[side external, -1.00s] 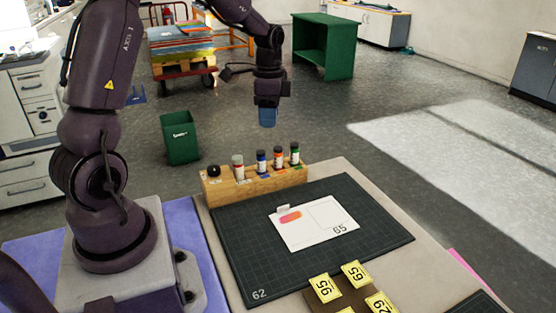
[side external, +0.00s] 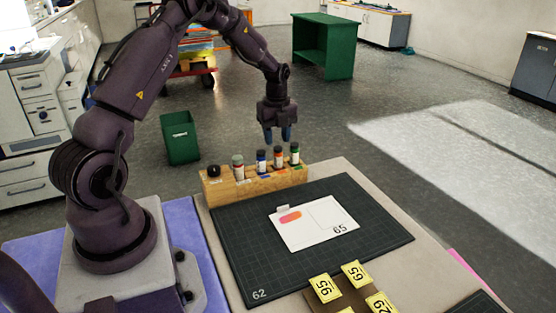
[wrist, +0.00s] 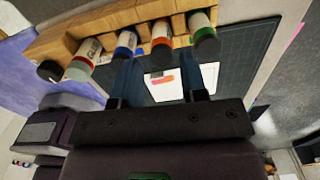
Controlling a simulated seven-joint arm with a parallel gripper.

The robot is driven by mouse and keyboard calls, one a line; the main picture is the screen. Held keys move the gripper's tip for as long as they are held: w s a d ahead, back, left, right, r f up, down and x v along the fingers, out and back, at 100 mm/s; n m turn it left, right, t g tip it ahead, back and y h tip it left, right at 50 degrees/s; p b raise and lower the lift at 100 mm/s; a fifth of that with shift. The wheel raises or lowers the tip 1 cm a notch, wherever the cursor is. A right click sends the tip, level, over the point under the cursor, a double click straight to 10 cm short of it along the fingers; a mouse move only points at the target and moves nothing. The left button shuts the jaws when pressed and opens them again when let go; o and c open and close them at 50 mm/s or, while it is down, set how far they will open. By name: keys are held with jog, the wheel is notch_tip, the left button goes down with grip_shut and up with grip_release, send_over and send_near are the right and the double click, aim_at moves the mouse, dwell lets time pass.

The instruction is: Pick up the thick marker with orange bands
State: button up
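The thick marker with orange bands (side external: 278,160) stands upright in the wooden rack (side external: 248,188), with a dark cap. It is between a blue-banded marker (side external: 261,161) and a green-banded marker (side external: 294,156). My gripper (side external: 277,135) is above the right end of the rack, pointing down, its blue fingers apart and empty. In the wrist view the orange-banded marker (wrist: 161,40) shows beyond and between my two fingers (wrist: 160,80). The gripper does not visibly touch any marker. The lower part of the orange-banded marker is hidden in the rack.
A glue tube (side external: 238,167) and a black-capped item (side external: 214,171) stand at the rack's left. A dark cutting mat (side external: 235,245) with a white card (side external: 315,232) lies in front. Yellow number tags (side external: 325,288) lie at the table's front.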

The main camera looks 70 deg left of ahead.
aim_at(278, 148)
jog(key=f, duration=0.6)
jog(key=shift+d+f, duration=0.2)
jog(key=shift+d, duration=0.1)
jog(key=shift+c, duration=0.3)
jog(key=c, duration=0.6)
